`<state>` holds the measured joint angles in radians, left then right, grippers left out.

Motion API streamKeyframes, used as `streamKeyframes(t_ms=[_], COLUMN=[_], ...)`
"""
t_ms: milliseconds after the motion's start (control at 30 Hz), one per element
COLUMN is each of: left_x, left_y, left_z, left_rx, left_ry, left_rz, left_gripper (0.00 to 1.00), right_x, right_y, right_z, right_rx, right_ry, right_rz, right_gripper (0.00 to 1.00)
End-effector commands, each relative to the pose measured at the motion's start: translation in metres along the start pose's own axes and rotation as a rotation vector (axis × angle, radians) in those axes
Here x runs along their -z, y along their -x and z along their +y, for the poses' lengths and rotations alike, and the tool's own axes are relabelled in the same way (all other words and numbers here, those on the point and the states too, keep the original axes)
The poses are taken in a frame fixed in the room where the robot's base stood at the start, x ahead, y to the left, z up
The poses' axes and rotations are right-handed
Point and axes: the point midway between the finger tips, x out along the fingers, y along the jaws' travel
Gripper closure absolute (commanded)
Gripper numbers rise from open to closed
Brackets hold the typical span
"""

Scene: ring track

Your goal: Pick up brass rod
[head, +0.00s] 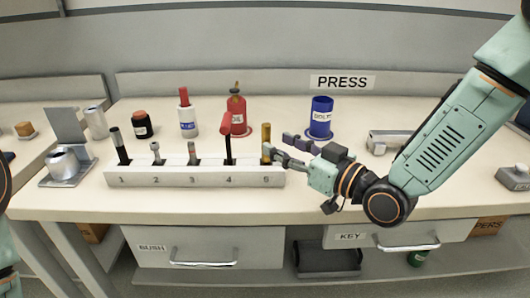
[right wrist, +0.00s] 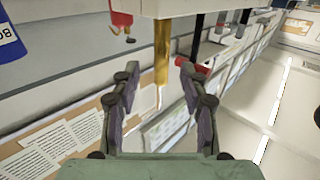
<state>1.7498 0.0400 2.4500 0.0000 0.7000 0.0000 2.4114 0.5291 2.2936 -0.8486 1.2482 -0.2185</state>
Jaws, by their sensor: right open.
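The brass rod (head: 266,132) stands upright in the slot marked 5, at the right end of the white numbered rack (head: 150,180). My right gripper (head: 284,147) is open just to the right of the rod, its fingers pointing left towards it. In the right wrist view the brass rod (right wrist: 162,50) shows between the two fingertips of the right gripper (right wrist: 157,70), with a gap on each side. I cannot tell how deep it is between the fingers. My left gripper is not in view.
The rack also holds a red-handled tool (head: 227,130) in slot 4 and several other tools. A red bottle (head: 236,112) stands behind it. A blue container (head: 320,118) stands behind the right gripper, below the PRESS sign (head: 342,82). A metal device (head: 388,141) lies further right.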

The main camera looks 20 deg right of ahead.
Motion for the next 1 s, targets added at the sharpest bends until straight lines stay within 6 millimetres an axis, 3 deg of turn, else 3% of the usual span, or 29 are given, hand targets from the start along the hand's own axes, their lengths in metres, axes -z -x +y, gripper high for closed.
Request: streamKeyframes(t_ms=[433, 800, 1000], left_x=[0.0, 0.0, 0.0], left_y=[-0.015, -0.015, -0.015], left_z=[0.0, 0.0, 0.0], left_rx=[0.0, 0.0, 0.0], left_ry=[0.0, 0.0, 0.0], left_rz=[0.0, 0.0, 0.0], left_gripper=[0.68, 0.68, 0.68], right_x=[-0.001, 0.0, 0.0], right_y=[-0.048, -0.054, -0.053], right_z=[-0.001, -0.001, -0.001], right_rx=[0.004, 0.002, 0.001], right_ry=[0.006, 0.001, 0.001], right_rz=[-0.001, 0.0, 0.0], right_gripper=[0.56, 0.56, 0.73])
